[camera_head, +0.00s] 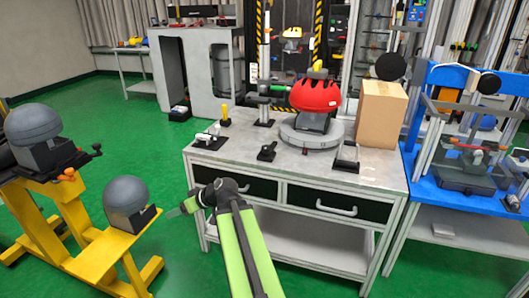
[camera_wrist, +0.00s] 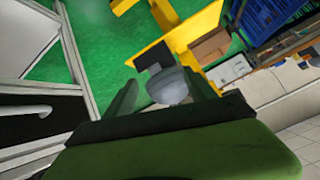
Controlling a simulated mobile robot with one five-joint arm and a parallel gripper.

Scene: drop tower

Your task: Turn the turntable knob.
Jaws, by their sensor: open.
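The grey round turntable (camera_head: 311,133) sits on the light grey workbench, with a red helmet (camera_head: 315,95) on top of it. A small black fitting (camera_head: 267,152) stands on the bench in front of the turntable, and another dark fitting (camera_head: 345,158) is at its right front. I cannot tell which of these is the turntable knob. My gripper (camera_head: 186,207) is in front of the bench's left side, apart from the turntable and pointing left. In the wrist view my gripper (camera_wrist: 163,92) is open, its fingers apart, with a grey dome (camera_wrist: 167,84) beyond them. The turntable does not show there.
A yellow stand (camera_head: 102,250) holding grey domes (camera_head: 125,196) is at the left, close to my gripper. A cardboard box (camera_head: 381,114) stands right of the turntable. Small tools (camera_head: 210,140) lie on the bench's left. A blue bench (camera_head: 450,190) is at the right.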

